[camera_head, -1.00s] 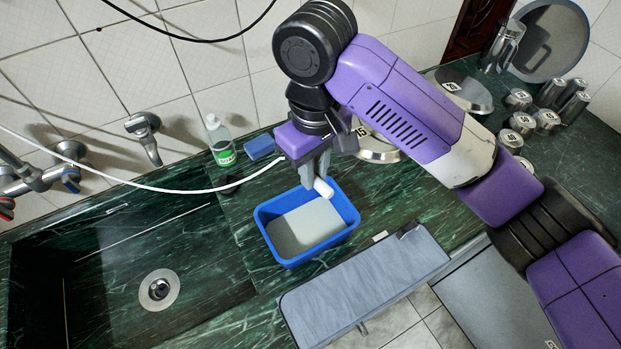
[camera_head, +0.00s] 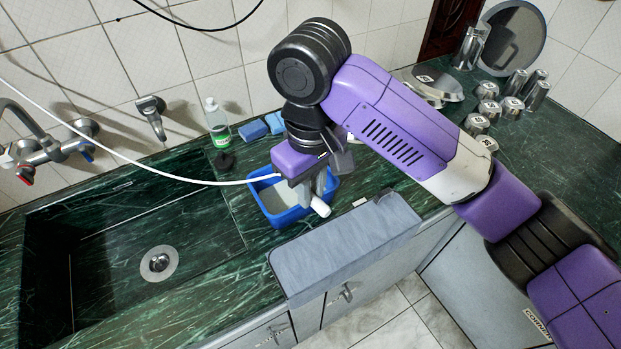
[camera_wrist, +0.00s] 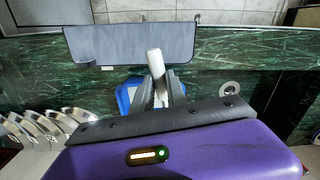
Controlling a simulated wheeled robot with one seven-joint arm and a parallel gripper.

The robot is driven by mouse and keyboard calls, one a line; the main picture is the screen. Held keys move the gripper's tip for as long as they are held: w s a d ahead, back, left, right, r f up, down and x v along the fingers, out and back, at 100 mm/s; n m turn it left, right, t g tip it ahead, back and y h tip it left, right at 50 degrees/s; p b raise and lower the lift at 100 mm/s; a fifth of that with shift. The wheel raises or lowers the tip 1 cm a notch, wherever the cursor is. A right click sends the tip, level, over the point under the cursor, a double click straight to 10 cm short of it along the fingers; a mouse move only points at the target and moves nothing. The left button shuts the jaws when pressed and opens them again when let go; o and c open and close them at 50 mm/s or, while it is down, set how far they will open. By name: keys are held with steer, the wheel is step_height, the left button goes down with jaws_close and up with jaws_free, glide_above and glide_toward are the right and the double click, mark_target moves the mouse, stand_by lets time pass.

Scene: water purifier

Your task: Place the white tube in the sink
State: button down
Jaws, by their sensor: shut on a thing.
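My gripper (camera_head: 313,197) is shut on a short white cylindrical piece (camera_head: 320,207), which sticks out past the fingers over the front right rim of a blue tub. In the wrist view the white piece (camera_wrist: 155,63) stands out between the fingers. A thin white tube (camera_head: 150,174) runs from the left wall side across the sink and goes out of sight at my gripper. Whether it joins the held piece is hidden. The dark green stone sink (camera_head: 195,235) with a round drain (camera_head: 159,263) lies left of my gripper.
The blue tub (camera_head: 284,217) stands on the counter right of the sink. A grey cloth-like panel (camera_head: 345,245) lies at the front edge. A green-labelled bottle (camera_head: 218,125), blue sponges (camera_head: 253,131) and taps (camera_head: 50,148) are behind. Metal containers (camera_head: 488,108) stand at the right.

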steer(key=s+d+f+m, duration=0.2)
steer(key=d+f+m, duration=0.2)
steer(key=d+f, duration=0.7)
steer(key=s+d+f+m, duration=0.2)
steer(key=d+f+m, duration=0.3)
steer(key=d+f, duration=0.6)
steer(key=shift+s+d+f, duration=0.35)
steer(key=shift+d+f, duration=0.05)
steer(key=shift+f, duration=0.5)
